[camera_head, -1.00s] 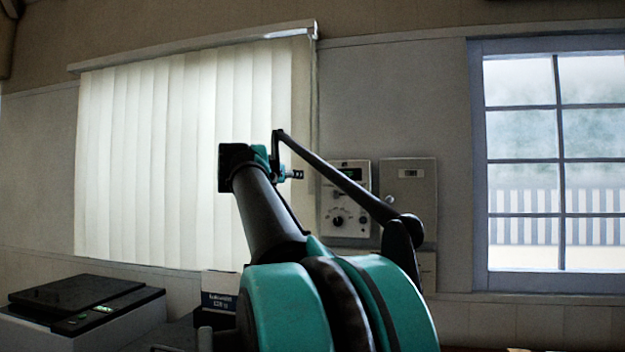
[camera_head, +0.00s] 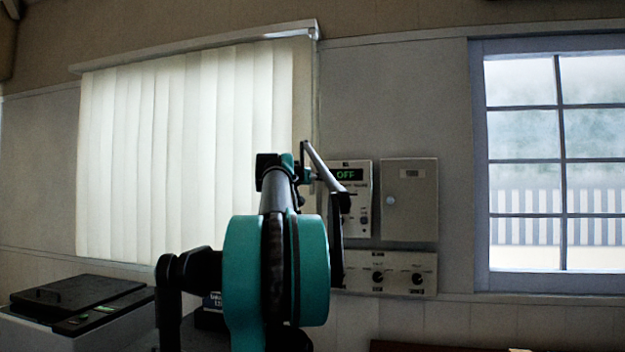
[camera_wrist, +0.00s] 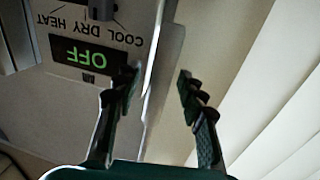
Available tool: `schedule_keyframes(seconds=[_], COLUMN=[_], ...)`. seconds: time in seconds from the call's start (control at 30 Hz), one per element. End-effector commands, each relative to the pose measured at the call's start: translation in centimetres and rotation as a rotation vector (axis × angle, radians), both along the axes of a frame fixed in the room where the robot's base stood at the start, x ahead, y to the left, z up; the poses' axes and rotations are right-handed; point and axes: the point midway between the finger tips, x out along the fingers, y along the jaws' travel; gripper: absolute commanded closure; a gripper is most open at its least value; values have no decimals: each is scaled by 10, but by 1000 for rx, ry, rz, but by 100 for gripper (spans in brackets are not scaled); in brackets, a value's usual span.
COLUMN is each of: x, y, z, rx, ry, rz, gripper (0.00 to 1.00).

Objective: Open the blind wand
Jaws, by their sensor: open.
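The vertical blind (camera_head: 185,150) hangs with its pale slats side by side across the window. A thin upright strip (camera_head: 316,95), perhaps the wand, hangs below the right end of its headrail (camera_head: 200,48). My gripper (camera_wrist: 160,78) is open, its two dark fingers apart, beside the control panel with the green OFF display (camera_wrist: 85,58). A thin pale upright line (camera_wrist: 153,65) shows between the fingers; I cannot tell whether it is the wand or the panel's edge. The blind slats (camera_wrist: 285,105) are right of the fingers. In the head view my arm hides the wand's lower part.
The OFF panel (camera_head: 357,205) and a grey box (camera_head: 410,200) are on the wall right of the blind. A lower panel with knobs (camera_head: 400,275) is below them. A lidded machine (camera_head: 80,300) stands at lower left. A paned window (camera_head: 555,160) is at right.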

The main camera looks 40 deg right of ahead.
Motion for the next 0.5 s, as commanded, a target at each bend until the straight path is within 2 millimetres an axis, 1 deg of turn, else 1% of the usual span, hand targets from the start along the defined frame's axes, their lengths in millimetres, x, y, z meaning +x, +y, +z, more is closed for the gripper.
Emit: schedule_keyframes(seconds=[0.27, 0.3, 0.5], x=[1, 1, 1], y=[-2, -2, -2], z=[0, 0, 0], rx=[0, 0, 0], ry=[0, 0, 0], rz=[0, 0, -1], gripper=[60, 61, 86])
